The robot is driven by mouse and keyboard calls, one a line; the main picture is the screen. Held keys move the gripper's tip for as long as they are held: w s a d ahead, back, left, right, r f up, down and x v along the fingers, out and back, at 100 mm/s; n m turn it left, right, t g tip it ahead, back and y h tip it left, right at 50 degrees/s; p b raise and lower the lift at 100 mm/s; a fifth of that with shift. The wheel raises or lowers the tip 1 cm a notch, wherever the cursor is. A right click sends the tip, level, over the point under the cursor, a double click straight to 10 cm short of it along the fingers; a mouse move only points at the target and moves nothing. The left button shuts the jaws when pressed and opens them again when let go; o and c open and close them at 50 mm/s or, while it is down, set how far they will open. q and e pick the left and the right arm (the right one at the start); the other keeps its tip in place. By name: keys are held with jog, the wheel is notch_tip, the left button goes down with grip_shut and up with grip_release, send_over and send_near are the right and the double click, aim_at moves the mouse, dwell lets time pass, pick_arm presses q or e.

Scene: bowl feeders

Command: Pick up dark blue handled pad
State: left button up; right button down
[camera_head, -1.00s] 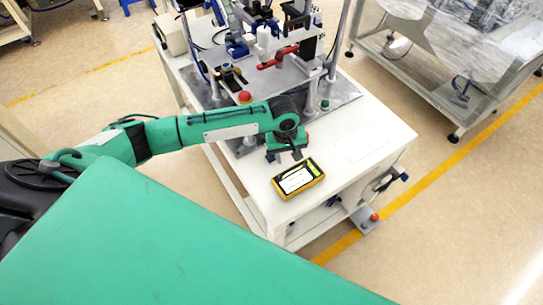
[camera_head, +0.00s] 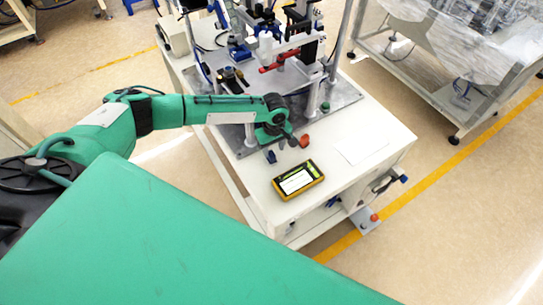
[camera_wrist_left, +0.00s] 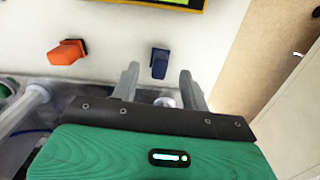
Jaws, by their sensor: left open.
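The dark blue handled pad (camera_head: 271,156) is on the white table top, just left of and behind the yellow device. In the left wrist view the dark blue handled pad (camera_wrist_left: 160,62) shows ahead of the gap between my fingers. My left gripper (camera_head: 284,146) is over the table by the pad. In the left wrist view my left gripper (camera_wrist_left: 159,78) is open, its fingers apart with nothing between them. I cannot tell whether a finger touches the pad. My right gripper is not in view.
An orange handled piece (camera_head: 304,141) is close to the gripper's right side; it also shows in the wrist view (camera_wrist_left: 66,52). A yellow-framed device (camera_head: 298,180) lies in front. A metal fixture with posts (camera_head: 345,92) stands behind. The table's right front is mostly clear.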

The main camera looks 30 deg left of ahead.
aim_at(271, 154)
pick_arm(q)
jog(key=shift+w+a+f+p, duration=0.15)
jog(key=shift+f+p, duration=0.2)
jog(key=shift+f, duration=0.4)
jog(key=shift+a+f+p, duration=0.2)
jog(key=shift+f+p, duration=0.1)
jog(key=shift+f, duration=0.5)
jog(key=shift+w+a+f+p, duration=0.15)
jog(key=shift+f+p, duration=0.2)
jog(key=shift+f, duration=0.95)
grip_shut()
